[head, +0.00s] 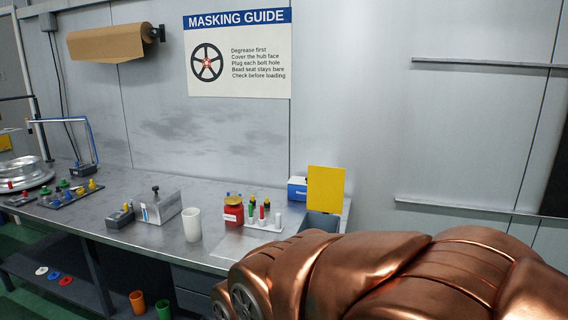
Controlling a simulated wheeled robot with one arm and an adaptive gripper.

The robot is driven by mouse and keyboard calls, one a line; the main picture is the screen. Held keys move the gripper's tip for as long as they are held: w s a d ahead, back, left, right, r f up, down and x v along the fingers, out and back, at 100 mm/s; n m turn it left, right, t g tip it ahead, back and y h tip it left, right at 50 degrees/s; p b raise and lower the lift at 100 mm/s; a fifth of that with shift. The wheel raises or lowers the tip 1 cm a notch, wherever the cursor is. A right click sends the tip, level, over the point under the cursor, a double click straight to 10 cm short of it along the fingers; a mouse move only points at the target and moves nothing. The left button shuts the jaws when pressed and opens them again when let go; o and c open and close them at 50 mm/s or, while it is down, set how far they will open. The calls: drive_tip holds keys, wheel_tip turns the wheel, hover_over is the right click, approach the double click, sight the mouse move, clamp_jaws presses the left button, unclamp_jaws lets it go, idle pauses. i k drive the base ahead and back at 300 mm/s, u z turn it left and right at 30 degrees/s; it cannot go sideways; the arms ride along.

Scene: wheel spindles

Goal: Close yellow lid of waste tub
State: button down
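The yellow lid (326,190) stands upright, open, at the back of the waste tub (319,224). The tub is grey and sits near the right end of the metal workbench. Its opening faces up below the lid, and its lower part is hidden behind my copper-coloured arm in the foreground. My gripper is not in view, so its state and its distance from the lid do not show.
A blue-and-white box (297,189) stands left of the lid. A red jar (233,211), a rack of coloured markers (264,217) and a white cup (191,225) stand farther left on the workbench (150,247). The wall right of the lid is bare except for narrow rails.

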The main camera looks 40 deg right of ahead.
sight(325, 185)
drive_tip(key=u, duration=0.05)
drive_tip(key=i, duration=0.6)
drive_tip(key=z, duration=0.75)
drive_tip(key=i, duration=0.35)
drive_tip(key=z, duration=0.45)
